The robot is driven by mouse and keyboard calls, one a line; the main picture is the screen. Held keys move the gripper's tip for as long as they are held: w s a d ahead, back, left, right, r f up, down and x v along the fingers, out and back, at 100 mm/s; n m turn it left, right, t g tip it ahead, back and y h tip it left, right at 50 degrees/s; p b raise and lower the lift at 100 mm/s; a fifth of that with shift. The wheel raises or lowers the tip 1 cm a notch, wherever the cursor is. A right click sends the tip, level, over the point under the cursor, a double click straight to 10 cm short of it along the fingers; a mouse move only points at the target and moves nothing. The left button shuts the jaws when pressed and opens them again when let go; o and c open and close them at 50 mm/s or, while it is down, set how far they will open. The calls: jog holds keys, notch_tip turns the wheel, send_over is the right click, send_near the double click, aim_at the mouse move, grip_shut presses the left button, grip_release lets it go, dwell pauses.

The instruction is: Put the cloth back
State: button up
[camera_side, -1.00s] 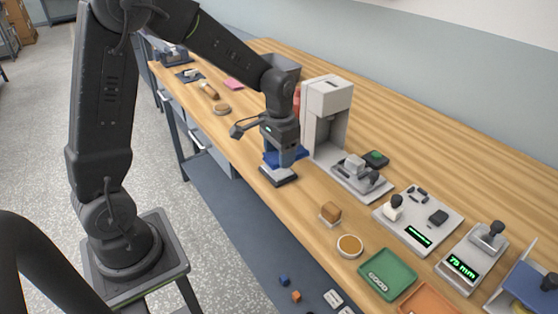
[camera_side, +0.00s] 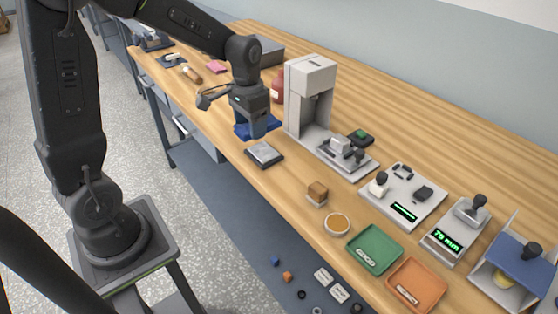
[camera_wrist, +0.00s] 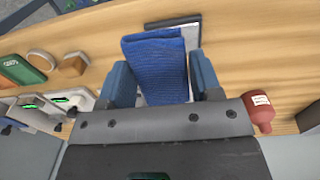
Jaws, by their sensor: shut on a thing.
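My gripper (camera_side: 253,120) is shut on a blue cloth (camera_side: 240,130), just behind a grey pad with a dark edge (camera_side: 264,154) on the bench. In the wrist view the folded cloth (camera_wrist: 155,62) hangs between my two blue fingers (camera_wrist: 162,82). Its lower end overlaps the pad's outline (camera_wrist: 172,22) in that view. In the side view the pad's top is bare. The fingers hide part of the cloth, and I cannot tell whether its lower edge touches the bench.
A grey press-like machine (camera_side: 311,72) stands close to the right of my gripper, with a red bottle (camera_side: 277,87) behind. Towards the front are a wooden block (camera_side: 317,190), a round dish (camera_side: 337,225), a green tray (camera_side: 354,256) and an orange tray (camera_side: 403,302).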

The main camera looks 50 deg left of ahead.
jog(key=shift+s+a+r, duration=0.15)
jog(key=shift+s+a, duration=0.2)
jog(key=shift+s, duration=0.15)
send_over(287, 182)
notch_tip(287, 182, down, 7)
jog(key=shift+f, duration=1.95)
jog(key=shift+f, duration=0.1)
jog(key=o, duration=0.9)
